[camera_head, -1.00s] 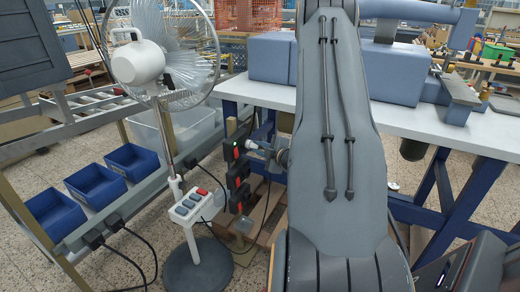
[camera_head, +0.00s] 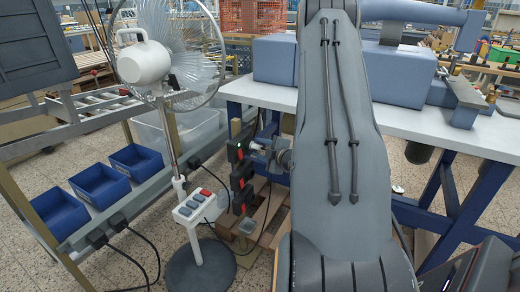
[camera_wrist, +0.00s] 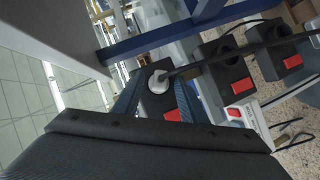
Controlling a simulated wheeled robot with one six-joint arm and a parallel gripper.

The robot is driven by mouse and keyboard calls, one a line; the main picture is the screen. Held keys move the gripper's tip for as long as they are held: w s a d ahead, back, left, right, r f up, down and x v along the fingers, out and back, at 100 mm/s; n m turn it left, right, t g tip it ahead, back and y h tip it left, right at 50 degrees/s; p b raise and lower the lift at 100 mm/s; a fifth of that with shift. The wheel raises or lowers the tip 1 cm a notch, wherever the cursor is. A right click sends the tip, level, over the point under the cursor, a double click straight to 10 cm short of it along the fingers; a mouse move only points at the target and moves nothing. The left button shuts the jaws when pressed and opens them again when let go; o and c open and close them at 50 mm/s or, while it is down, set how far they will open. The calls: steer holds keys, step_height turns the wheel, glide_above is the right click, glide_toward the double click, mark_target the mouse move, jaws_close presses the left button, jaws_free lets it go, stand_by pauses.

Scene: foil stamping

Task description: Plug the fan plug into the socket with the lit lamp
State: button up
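The fan (camera_head: 150,62) stands on a white pole with a round dark base at the left. A column of black sockets with red switches (camera_head: 238,172) stands right of the pole. A green lamp (camera_head: 239,142) glows at its top socket. In the wrist view, the white round fan plug (camera_wrist: 157,79) sits at the face of the nearest socket (camera_wrist: 153,101), its dark cable running right. My gripper (camera_wrist: 157,86) has its two fingers apart on either side of the plug, with gaps visible. In the head view my gripper (camera_head: 262,151) is beside the top socket.
A white switch box (camera_head: 199,205) is on the fan pole. Blue bins (camera_head: 98,183) stand at the left. A white-topped bench (camera_head: 262,92) with blue legs is close behind my arm.

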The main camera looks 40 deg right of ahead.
steer(key=v, duration=0.7)
steer(key=shift+s+b, duration=0.3)
steer(key=shift+s, duration=0.1)
steer(key=shift+r, duration=0.15)
steer(key=a+r+n+g+y, duration=0.25)
steer(key=a+n+y, duration=0.25)
steer(key=a+n, duration=0.55)
steer(key=a+r+n+g+y, duration=0.3)
steer(key=a+n, duration=0.4)
steer(key=a, duration=0.7)
steer(key=s+a+n+g+y+p, duration=0.2)
steer(key=s+a+n+g, duration=0.4)
steer(key=s+a+n, duration=0.5)
steer(key=s+r+n+g+h, duration=0.1)
steer(key=s+n+h, duration=0.3)
steer(key=n, duration=1.2)
steer(key=s+r+n+g+h+p, duration=0.1)
steer(key=s+r+n+g+h, duration=0.1)
steer(key=n, duration=1.3)
steer(key=s+r+h, duration=0.1)
steer(key=s+h, duration=0.1)
steer(key=shift+s+n+h, duration=0.3)
steer(key=shift+s+n, duration=0.05)
